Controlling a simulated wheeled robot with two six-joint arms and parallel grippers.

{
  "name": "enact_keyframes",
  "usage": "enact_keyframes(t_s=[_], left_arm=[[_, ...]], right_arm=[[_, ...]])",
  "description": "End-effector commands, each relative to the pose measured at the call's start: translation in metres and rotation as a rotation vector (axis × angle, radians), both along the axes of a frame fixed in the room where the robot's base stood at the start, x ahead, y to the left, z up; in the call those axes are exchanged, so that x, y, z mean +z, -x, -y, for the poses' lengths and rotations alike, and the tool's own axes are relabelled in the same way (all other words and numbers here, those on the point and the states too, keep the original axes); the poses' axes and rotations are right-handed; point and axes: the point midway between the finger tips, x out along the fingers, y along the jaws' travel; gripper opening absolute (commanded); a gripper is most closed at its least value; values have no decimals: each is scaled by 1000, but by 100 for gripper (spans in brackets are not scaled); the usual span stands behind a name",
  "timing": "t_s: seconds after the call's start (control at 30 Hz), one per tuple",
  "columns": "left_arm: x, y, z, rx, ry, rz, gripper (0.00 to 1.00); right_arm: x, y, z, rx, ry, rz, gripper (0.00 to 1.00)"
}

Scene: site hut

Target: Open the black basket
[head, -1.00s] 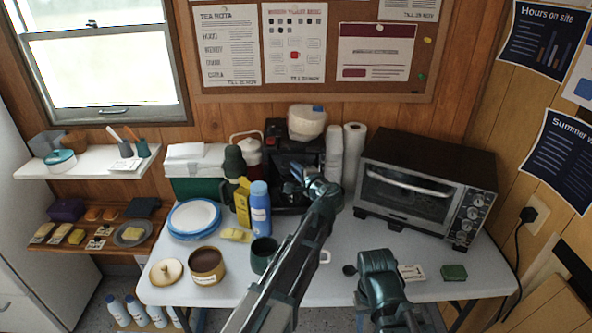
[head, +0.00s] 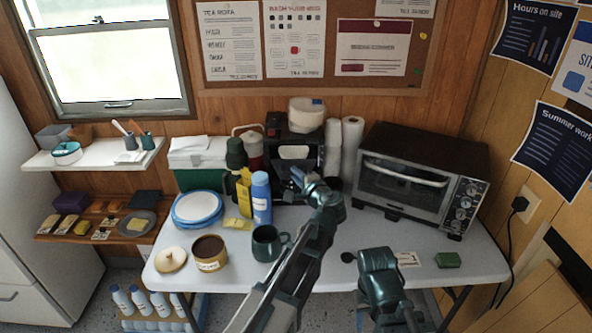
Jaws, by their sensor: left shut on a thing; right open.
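The black basket (head: 294,167) is at the front of the black coffee machine (head: 273,124), below its top. A white lining, looking like a paper filter (head: 294,152), shows in its open top, so it stands at least partly swung or pulled out. My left gripper (head: 298,178) is at the basket's front and is shut; its fingers are small and dark here, and it appears to hold the basket's handle.
On the white table (head: 330,268) stand a green mug (head: 265,246), a tin (head: 209,255), a blue bottle (head: 261,198) and a yellow carton (head: 243,200) left of my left arm. Paper rolls (head: 351,150) and a toaster oven (head: 420,180) stand right of the machine.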

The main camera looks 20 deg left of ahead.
Motion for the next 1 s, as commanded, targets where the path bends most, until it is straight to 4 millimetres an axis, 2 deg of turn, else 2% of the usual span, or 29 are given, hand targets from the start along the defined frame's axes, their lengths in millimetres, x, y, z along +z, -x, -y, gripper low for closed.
enact_keyframes(t_s=[0.03,0.1,0.23,0.53,0.57,0.7,0.73,1.0], left_arm=[[0,14,3,-3,1,-1,0],[0,27,7,-4,1,-1,0],[0,45,12,-3,2,0,0],[0,45,14,-2,2,0,0],[0,45,14,-2,2,0,18],[0,45,13,-2,2,0,43],[0,45,13,-1,1,-1,46],[0,45,13,-1,1,-1,46]], right_arm=[[0,0,0,0,0,0,50],[0,0,0,0,0,0,50],[0,0,0,0,0,0,50],[0,0,0,0,0,0,50],[0,0,0,0,0,0,50],[0,0,0,0,0,0,50],[0,0,0,0,0,0,50],[0,0,0,0,0,0,50]])
